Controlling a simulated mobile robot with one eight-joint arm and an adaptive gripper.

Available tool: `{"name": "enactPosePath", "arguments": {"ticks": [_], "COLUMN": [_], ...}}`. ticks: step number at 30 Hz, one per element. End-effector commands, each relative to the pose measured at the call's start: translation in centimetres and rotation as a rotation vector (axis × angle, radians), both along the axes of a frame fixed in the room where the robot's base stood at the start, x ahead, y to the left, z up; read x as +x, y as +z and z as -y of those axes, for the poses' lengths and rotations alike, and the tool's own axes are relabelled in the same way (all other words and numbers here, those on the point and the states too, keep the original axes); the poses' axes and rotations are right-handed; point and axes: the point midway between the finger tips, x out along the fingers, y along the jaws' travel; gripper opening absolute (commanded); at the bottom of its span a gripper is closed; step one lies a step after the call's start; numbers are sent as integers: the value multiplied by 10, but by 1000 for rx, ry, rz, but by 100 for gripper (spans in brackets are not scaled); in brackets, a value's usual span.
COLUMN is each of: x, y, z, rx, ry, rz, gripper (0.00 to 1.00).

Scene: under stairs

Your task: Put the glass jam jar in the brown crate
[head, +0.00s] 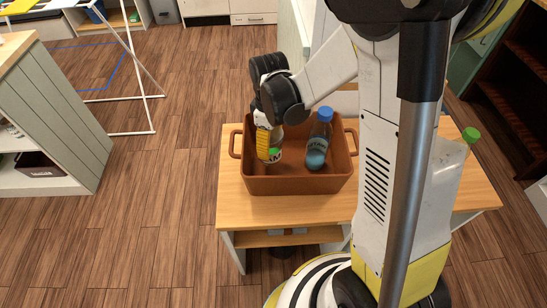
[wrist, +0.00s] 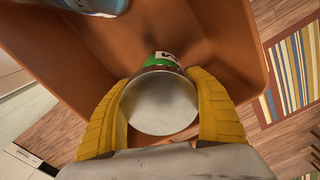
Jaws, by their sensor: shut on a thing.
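The glass jam jar (head: 275,155) has a white and green label and sits within the left part of the brown crate (head: 297,186). In the wrist view the jar's pale round lid (wrist: 162,103) faces the camera, with its green label (wrist: 158,62) beyond. My gripper (head: 264,146) reaches down into the crate, its yellow fingers shut on the jar from both sides. The fingers also show in the wrist view (wrist: 160,84). I cannot tell whether the jar's base touches the crate floor.
A clear bottle with a blue cap (head: 319,140) stands in the crate, right of the jar. The crate rests on a wooden-topped table (head: 240,206). A green-capped container (head: 447,160) stands farther right, partly behind my body. A striped rug (wrist: 294,75) lies beyond the crate.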

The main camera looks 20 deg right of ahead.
Motion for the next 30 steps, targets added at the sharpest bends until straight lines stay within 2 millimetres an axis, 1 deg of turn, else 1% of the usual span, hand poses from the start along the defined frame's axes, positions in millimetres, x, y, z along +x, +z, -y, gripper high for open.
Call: {"name": "enactPosePath", "arguments": {"ticks": [5, 9, 10, 18, 22, 23, 24, 25, 30], "x": [0, 0, 0, 0, 0, 0, 0, 0, 0], "y": [-16, -38, -41, -41, -45, -44, -44, -44, -44], "z": [0, 0, 0, 0, 0, 0, 0, 0, 0], "rx": [0, 0, 0, 0, 0, 0, 0, 0, 0], "ry": [0, 0, 0, 0, 0, 0, 0, 0, 0], "rz": [0, 0, 0, 0, 0, 0, 0, 0, 0], "gripper": [21, 21, 21, 21, 21, 71, 83, 86, 86]}}
